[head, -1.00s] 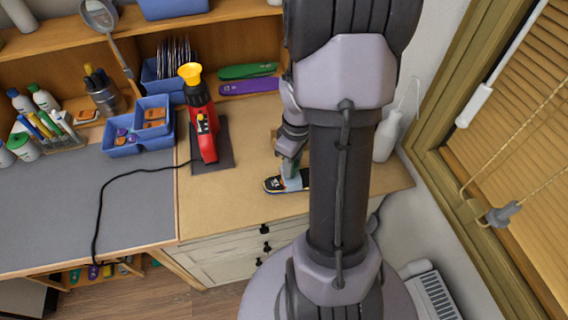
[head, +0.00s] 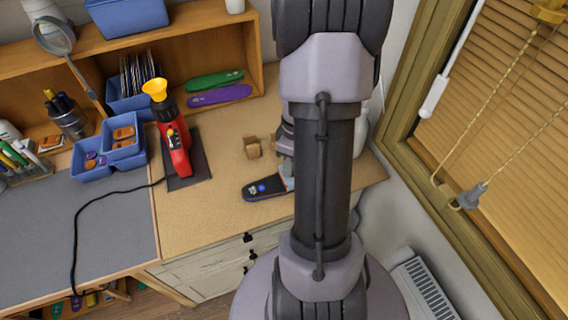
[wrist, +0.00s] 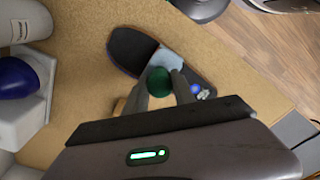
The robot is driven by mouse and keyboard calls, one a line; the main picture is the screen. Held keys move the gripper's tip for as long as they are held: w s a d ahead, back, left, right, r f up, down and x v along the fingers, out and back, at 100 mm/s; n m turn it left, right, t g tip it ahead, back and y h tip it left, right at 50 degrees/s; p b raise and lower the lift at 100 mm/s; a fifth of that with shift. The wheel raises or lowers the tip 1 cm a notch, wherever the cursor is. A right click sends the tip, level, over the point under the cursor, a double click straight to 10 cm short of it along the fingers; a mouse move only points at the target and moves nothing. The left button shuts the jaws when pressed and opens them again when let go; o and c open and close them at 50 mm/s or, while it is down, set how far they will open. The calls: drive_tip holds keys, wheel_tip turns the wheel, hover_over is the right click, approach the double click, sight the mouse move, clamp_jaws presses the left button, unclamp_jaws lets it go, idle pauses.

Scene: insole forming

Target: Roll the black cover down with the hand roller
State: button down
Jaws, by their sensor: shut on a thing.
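The black cover (head: 257,188) lies on an insole on the tan worktop, with a blue dot and small markings at its left end. In the wrist view the black cover (wrist: 130,48) shows on both sides of the hand roller. The hand roller has a pale blue-grey roller part (wrist: 168,60) lying across the cover, apparently touching it, and a green grip (wrist: 158,82). My gripper (wrist: 163,84) is shut on that green grip. In the head view my arm hides most of the gripper and the right part of the cover; the pale roller (head: 288,174) just shows.
A small brown block (head: 252,147) stands behind the cover. A red tool with a yellow funnel (head: 174,140) stands on a dark mat to the left, its black cable trailing. Blue bins (head: 108,150) lie further left. A white bottle (head: 361,132) stands right of my arm.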

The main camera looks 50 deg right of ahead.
drive_tip(key=shift+s+d+f+p, duration=0.1)
drive_tip(key=shift+s+d, duration=0.45)
drive_tip(key=shift+d, duration=0.25)
drive_tip(key=shift+s+d+f+p, duration=0.1)
drive_tip(key=shift+s+d, duration=0.45)
drive_tip(key=shift+d, duration=0.3)
drive_tip(key=shift+s+d+p, duration=0.1)
drive_tip(key=shift+s+d, duration=0.45)
drive_tip(key=shift+d, duration=0.25)
drive_tip(key=shift+w+a+r+b, duration=0.15)
drive_tip(key=shift+w+a+b, duration=0.1)
drive_tip(key=shift+w+a, duration=1.6)
drive_tip(key=shift+w+a+r+b, duration=0.2)
drive_tip(key=shift+w+a, duration=0.9)
drive_tip(key=shift+a, duration=1.6)
drive_tip(key=shift+w+a+r+b, duration=0.1)
drive_tip(key=shift+w+a+b, duration=0.2)
drive_tip(key=shift+w+a, duration=1.55)
drive_tip(key=shift+s+a, duration=0.4)
drive_tip(key=shift+r, duration=0.1)
wheel_tip(320, 180, up, 7)
drive_tip(key=p, duration=0.6)
